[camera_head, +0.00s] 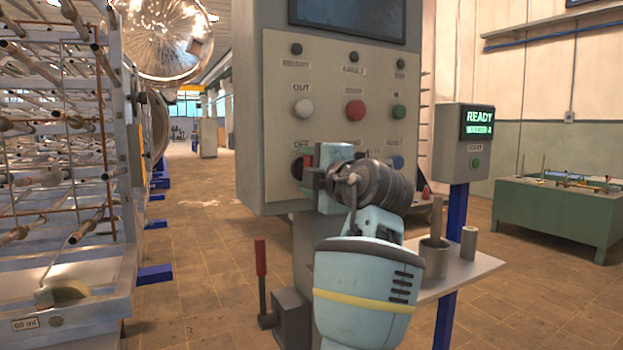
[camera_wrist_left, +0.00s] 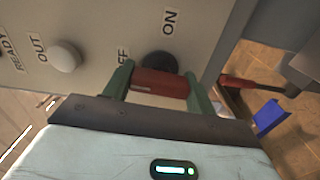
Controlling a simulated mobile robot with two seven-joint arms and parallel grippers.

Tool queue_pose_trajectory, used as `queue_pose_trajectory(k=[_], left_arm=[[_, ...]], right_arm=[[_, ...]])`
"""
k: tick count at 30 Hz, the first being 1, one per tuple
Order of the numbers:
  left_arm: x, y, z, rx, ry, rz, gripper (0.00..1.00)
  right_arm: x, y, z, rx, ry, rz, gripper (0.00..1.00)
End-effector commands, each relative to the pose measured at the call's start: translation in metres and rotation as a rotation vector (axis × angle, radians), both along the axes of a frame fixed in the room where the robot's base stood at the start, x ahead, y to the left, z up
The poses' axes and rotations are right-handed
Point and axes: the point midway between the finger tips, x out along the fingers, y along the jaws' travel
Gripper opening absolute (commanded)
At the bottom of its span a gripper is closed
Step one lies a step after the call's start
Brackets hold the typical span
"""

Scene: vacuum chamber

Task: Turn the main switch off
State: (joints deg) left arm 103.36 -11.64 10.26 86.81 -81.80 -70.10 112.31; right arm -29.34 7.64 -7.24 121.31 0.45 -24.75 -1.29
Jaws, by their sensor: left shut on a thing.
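The main switch is a red bar handle (camera_wrist_left: 160,83) on a round black base (camera_wrist_left: 160,61), low on the left of the grey control panel (camera_head: 330,120). An OFF label is above the base and an ON label to its right. In the left wrist view, the bar runs upright relative to the panel, roughly in line with OFF. My left gripper (camera_wrist_left: 160,85) is shut on the bar, with a green finger at each end. In the head view, my left gripper (camera_head: 308,172) and wrist hide much of the switch.
White (camera_head: 303,108), red (camera_head: 355,110) and green (camera_head: 399,112) buttons sit above the switch. A red-handled lever (camera_head: 260,257) stands below the panel. A shelf (camera_head: 470,272) with a cup (camera_head: 435,258) is at the right.

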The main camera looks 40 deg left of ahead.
Motion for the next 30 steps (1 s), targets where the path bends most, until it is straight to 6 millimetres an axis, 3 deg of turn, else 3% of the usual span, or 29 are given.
queue_pose_trajectory(k=[20, 21, 26, 30], left_arm=[[0.0006, -0.0006, -0.0011, -0.028, -0.057, -0.002, 0.34], [0.0006, -0.0006, -0.001, -0.027, -0.057, -0.002, 0.59], [0.0004, -0.0004, -0.0007, -0.026, -0.056, -0.002, 0.78], [0.0002, -0.0002, -0.0004, -0.024, -0.056, -0.001, 0.78]], right_arm=[[0.0046, -0.0011, -0.0039, -0.002, -0.007, 0.001, 0.36], [0.0052, -0.0012, -0.0041, -0.002, -0.008, 0.002, 0.36], [0.0054, -0.0013, -0.0047, -0.003, -0.008, 0.002, 0.36], [0.0045, -0.0015, -0.0053, -0.004, -0.006, 0.002, 0.36]])
